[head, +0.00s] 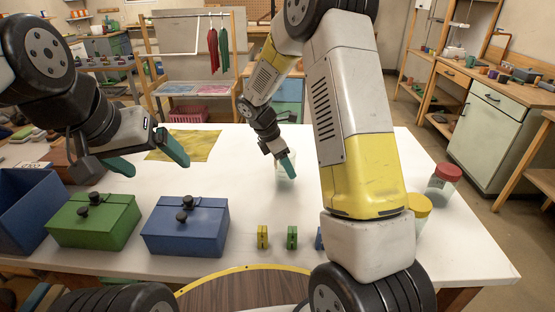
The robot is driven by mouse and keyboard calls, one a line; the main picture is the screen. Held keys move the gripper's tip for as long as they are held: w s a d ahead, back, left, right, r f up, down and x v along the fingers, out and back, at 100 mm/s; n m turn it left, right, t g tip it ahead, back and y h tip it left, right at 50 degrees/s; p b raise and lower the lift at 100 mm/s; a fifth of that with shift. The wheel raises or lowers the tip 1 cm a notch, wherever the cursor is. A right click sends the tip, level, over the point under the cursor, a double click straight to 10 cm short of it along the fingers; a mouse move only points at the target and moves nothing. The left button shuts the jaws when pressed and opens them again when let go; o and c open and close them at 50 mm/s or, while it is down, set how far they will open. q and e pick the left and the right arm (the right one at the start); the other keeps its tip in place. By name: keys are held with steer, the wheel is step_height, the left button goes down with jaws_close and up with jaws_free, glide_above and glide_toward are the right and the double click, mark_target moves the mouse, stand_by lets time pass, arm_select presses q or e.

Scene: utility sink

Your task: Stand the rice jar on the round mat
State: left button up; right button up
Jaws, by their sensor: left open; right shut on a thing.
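My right gripper (287,164) is shut on a pale, see-through jar (286,175) near the middle of the white table. The fingers partly cover the jar, and I cannot tell whether its base touches the table. It may be the rice jar, but no label shows. My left gripper (146,163) is open and empty, above the table at the left, apart from the jar. No round mat can be made out on the table; my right arm hides part of the surface.
A red-lidded jar (443,186) and a yellow-lidded jar (419,206) stand at the right. A green box (95,225), a blue box (187,232) and small coloured blocks (292,237) line the front. A yellow cloth (190,147) lies at the back left.

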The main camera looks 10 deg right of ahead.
steer(key=shift+f, duration=0.8)
steer(key=shift+f, duration=0.1)
steer(key=o, duration=1.7)
